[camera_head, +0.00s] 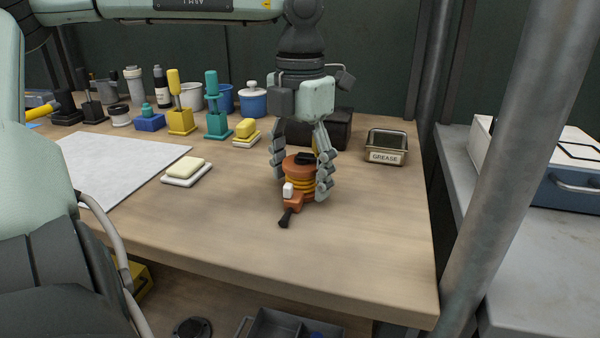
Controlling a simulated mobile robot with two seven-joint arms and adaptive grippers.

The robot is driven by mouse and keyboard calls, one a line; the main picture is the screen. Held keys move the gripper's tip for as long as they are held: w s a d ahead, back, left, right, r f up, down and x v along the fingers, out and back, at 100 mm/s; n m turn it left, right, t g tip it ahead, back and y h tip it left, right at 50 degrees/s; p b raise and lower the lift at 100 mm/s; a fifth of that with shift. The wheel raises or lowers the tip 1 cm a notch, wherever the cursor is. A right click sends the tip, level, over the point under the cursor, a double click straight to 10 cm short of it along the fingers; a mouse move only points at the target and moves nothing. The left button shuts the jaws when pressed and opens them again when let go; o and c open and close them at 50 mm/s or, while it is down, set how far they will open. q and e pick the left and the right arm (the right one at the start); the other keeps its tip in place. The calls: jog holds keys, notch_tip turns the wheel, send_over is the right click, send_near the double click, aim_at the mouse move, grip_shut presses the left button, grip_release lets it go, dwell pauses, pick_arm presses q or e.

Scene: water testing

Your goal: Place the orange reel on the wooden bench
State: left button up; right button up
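The orange reel (297,171) is upright at the wooden bench (365,245), right of the bench's middle. It has a dark top, yellow-orange windings and a small black handle pointing toward the front. My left gripper (301,180) comes down from above, with one finger on each side of the reel, close against it. The fingers look shut on the reel. The reel's base is at or very near the bench top; I cannot tell whether it bears its full weight there. My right gripper is not in view.
A black box (335,130) stands behind the reel, and a metal GREASE tray (387,143) to its right. A soap dish (187,172) and white mat (110,165) lie left. Stamps and pots line the back. A metal post (505,150) stands right. The bench front is clear.

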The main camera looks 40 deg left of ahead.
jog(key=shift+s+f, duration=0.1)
pick_arm(q)
jog(key=shift+r, duration=0.1)
notch_tip(320, 180, up, 11)
jog(key=shift+r+p, duration=0.15)
jog(key=shift+p, duration=0.25)
jog(key=shift+r, duration=0.35)
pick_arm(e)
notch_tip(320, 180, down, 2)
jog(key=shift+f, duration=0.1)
